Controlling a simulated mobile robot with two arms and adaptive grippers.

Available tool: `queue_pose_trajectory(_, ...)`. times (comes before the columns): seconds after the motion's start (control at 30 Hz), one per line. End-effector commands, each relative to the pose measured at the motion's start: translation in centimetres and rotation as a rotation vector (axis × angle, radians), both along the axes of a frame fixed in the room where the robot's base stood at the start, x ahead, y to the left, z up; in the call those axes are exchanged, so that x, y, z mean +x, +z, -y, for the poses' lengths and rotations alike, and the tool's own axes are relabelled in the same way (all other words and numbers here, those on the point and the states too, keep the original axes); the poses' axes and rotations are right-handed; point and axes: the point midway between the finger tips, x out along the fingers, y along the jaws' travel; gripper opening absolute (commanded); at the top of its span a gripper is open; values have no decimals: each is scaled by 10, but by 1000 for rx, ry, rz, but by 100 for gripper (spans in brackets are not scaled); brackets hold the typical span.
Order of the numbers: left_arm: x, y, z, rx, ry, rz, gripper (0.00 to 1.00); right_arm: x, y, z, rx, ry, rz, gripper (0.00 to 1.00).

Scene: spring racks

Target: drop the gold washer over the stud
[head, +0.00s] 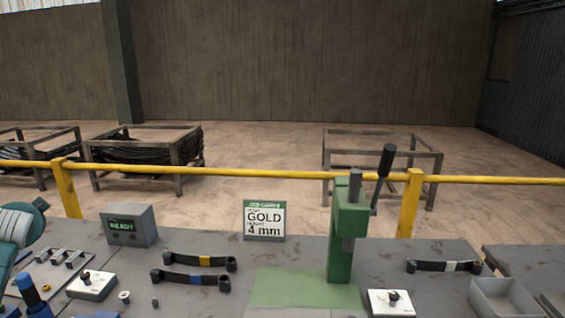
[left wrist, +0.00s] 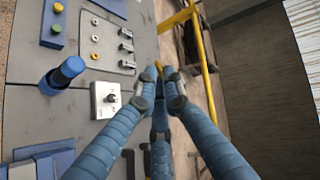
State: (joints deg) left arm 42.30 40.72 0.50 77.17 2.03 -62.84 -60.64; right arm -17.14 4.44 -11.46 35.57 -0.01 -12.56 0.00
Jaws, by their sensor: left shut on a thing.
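My left gripper (left wrist: 163,72) is shut in the left wrist view. A small gold-yellow piece, seemingly the gold washer (left wrist: 158,65), shows at its fingertips, mostly hidden by them. A white block (left wrist: 105,100) with a dark upright stud (left wrist: 111,98) lies left of the fingertips, apart from them. In the head view a white block (head: 91,287) with a stud stands at the left, and a similar block (head: 390,303) stands near the press. The sign (head: 264,221) reads GOLD, 4 mm. My right gripper is in neither view.
A blue-topped post (left wrist: 65,73) stands beside the block. A plate (left wrist: 108,42) bears small rings and grey clips. In the head view, a green press (head: 345,235), dark strips with coloured bands (head: 195,261), a READY box (head: 129,225) and a grey bin (head: 505,298) occupy the bench.

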Motion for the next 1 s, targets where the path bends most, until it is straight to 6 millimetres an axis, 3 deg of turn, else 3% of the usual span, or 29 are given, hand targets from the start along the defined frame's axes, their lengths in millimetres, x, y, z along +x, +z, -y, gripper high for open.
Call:
queue_pose_trajectory(0.17, 2, -55, 9, -3, -70, -6, 0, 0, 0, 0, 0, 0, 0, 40)
queue_pose_trajectory(0.27, 3, -94, 26, -3, -149, -8, 0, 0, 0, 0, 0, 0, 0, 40)
queue_pose_trajectory(0.4, 3, -153, 75, -7, -345, -6, 0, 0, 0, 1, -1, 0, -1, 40)
queue_pose_trajectory(0.5, 2, -176, 114, -4, -497, -1, 0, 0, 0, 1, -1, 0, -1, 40)
queue_pose_trajectory(0.8, -9, -201, 213, -7, -870, 5, 0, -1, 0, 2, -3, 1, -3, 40)
queue_pose_trajectory(1.0, -27, -190, 291, -3, -1188, 11, 0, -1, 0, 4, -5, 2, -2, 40)
